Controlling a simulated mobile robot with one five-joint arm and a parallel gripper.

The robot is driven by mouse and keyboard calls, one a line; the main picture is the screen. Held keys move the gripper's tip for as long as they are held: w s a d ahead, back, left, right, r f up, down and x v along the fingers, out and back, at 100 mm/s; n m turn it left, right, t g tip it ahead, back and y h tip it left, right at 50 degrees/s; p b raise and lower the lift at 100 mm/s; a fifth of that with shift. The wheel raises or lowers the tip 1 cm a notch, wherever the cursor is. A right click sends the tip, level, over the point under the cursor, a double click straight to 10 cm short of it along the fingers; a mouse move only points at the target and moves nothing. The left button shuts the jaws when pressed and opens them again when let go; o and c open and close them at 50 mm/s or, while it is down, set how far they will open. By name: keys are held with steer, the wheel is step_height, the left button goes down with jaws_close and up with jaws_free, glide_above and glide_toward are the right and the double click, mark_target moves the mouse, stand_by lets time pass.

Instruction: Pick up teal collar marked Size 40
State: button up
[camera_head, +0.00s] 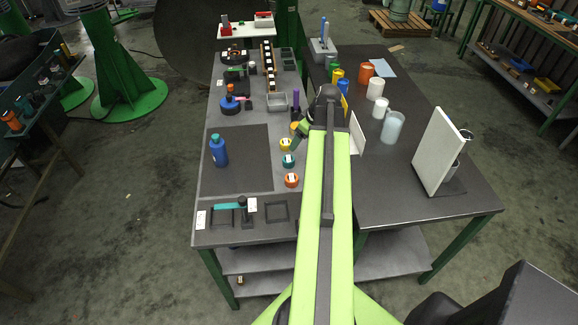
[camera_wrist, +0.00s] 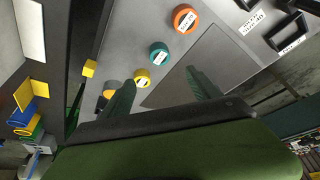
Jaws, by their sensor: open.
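The teal collar (camera_head: 288,160) lies flat on the left table, between a yellow collar (camera_head: 286,144) and an orange collar (camera_head: 291,180). In the wrist view the teal collar (camera_wrist: 158,53) shows beyond my fingertips, with a white label too small to read. The yellow collar (camera_wrist: 141,77) shows between my fingers, and the orange collar (camera_wrist: 186,18) is farther up. My gripper (camera_wrist: 160,88) is open and empty above the table. In the head view, my gripper (camera_head: 295,143) is partly hidden by my arm.
A blue bottle (camera_head: 219,151) stands on the dark mat (camera_head: 255,165) left of the collars. A purple cylinder (camera_head: 295,102) and a grey tray (camera_head: 277,109) are behind them. A white panel (camera_head: 438,150) stands on the right table. The mat's front part is clear.

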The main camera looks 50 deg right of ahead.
steer(key=b, duration=0.7)
glide_above(289, 159)
steer(key=s, duration=0.3)
steer(key=f, duration=0.8)
steer(key=shift+w+d+f, duration=0.1)
steer(key=shift+w, duration=0.1)
steer(key=shift+w+f, duration=0.15)
steer(key=shift+f, duration=0.1)
steer(key=shift+r, duration=0.1)
steer(key=b+x, duration=0.5)
steer(key=shift+f, duration=0.2)
steer(key=shift+r, duration=0.2)
jaws_close()
